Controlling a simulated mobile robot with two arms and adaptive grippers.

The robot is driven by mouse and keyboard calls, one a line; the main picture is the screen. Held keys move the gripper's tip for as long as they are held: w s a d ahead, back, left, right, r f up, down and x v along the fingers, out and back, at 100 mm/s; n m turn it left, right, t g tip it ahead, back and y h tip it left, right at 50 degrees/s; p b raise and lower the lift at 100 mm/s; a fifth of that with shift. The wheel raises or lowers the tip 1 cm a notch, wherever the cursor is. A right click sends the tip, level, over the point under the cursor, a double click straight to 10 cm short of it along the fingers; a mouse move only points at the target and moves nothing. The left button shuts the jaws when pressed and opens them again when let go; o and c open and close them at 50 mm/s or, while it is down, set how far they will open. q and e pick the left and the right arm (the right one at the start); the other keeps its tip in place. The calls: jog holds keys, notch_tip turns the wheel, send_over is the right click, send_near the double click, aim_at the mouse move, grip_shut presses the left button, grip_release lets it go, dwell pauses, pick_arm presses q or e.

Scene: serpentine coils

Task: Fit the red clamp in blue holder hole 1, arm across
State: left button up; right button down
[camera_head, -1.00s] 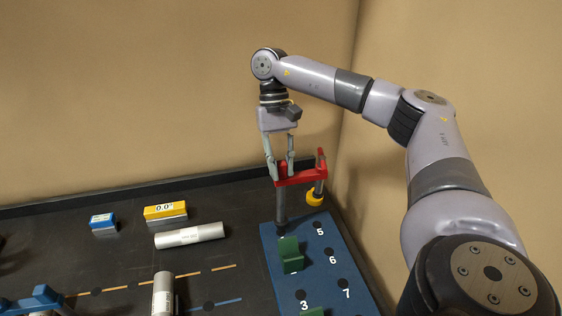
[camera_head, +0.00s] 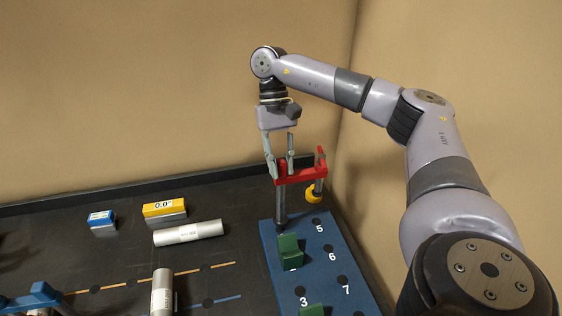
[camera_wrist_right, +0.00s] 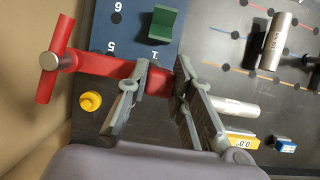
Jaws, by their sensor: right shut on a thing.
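The red clamp (camera_head: 297,178) is upright at the back left corner of the blue holder (camera_head: 345,280). Its grey post (camera_head: 282,208) points down at that corner, by hole 1. The post's foot meets the board in the picture, but I cannot tell how deep it sits. The red arm reaches right along the holder's far edge, with a yellow knob (camera_head: 313,194) under its end. My right gripper (camera_head: 279,170) is shut on the clamp near the post. In the wrist view, the red clamp (camera_wrist_right: 105,67) runs left from the fingers (camera_wrist_right: 158,85), beside the label 1.
A green block (camera_head: 290,252) stands on the holder close in front of the post. Steel cylinders (camera_head: 188,233), a yellow gauge block (camera_head: 165,210) and a blue block (camera_head: 101,219) lie left on the dark table (camera_head: 60,250). Walls rise close behind and to the right.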

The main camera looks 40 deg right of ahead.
aim_at(281, 176)
jog(key=shift+a+f+b, duration=0.1)
jog(key=shift+f+b, duration=0.75)
jog(key=shift+f, duration=0.35)
jog(key=shift+f+b, duration=0.35)
jog(key=shift+f, duration=0.4)
jog(key=shift+f+b, duration=0.1)
jog(key=shift+b, duration=0.2)
jog(key=c, duration=1.4)
grip_release()
jog(key=shift+s, duration=0.1)
jog(key=shift+o, duration=0.4)
jog(key=v, duration=1.2)
